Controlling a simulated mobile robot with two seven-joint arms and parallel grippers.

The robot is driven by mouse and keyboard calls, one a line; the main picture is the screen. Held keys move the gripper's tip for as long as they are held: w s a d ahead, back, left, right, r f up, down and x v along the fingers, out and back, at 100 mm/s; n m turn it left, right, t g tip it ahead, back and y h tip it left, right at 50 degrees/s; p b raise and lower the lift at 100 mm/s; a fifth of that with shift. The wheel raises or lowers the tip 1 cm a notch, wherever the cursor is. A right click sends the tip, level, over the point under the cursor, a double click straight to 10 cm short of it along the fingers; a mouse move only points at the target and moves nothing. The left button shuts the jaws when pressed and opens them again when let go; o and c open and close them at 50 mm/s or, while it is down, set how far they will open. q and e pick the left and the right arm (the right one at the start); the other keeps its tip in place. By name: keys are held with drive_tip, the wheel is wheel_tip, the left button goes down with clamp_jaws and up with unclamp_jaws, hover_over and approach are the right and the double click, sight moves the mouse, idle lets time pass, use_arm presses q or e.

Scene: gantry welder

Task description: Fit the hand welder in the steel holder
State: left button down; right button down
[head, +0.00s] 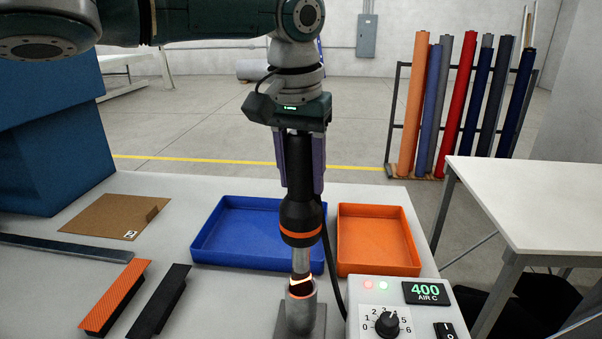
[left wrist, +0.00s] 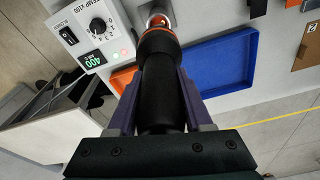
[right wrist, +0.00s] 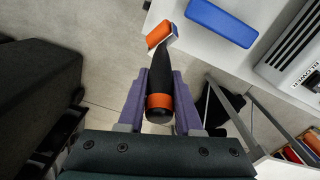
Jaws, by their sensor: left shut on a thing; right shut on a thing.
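The hand welder (head: 299,205) is black with an orange ring and a metal nozzle, and it stands upright with the nozzle down. My left gripper (head: 300,185) is shut around its black body; the left wrist view also shows the welder (left wrist: 162,90) between the purple fingers. The steel holder (head: 300,318) is a grey upright tube on a plate. The glowing nozzle end is at the holder's mouth; how deep it sits is hidden. My right gripper (right wrist: 160,108) is shut on a black-handled tool (right wrist: 157,80) with an orange band and orange head.
A control box (head: 400,300) reading 400 stands right of the holder, with a cable beside it. A blue tray (head: 215,255) and an orange tray (head: 378,268) lie behind. An orange strip (head: 115,297) and black strip (head: 160,300) lie left. A white table (head: 530,205) stands right.

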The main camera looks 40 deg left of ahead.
use_arm(q)
drive_tip(key=shift+w+r+p, duration=0.1)
drive_tip(key=shift+p, duration=0.3)
use_arm(e)
drive_tip(key=shift+r, duration=0.4)
use_arm(q)
drive_tip(key=shift+f, duration=0.2)
use_arm(e)
drive_tip(key=shift+f, duration=0.1)
idle(0.3)
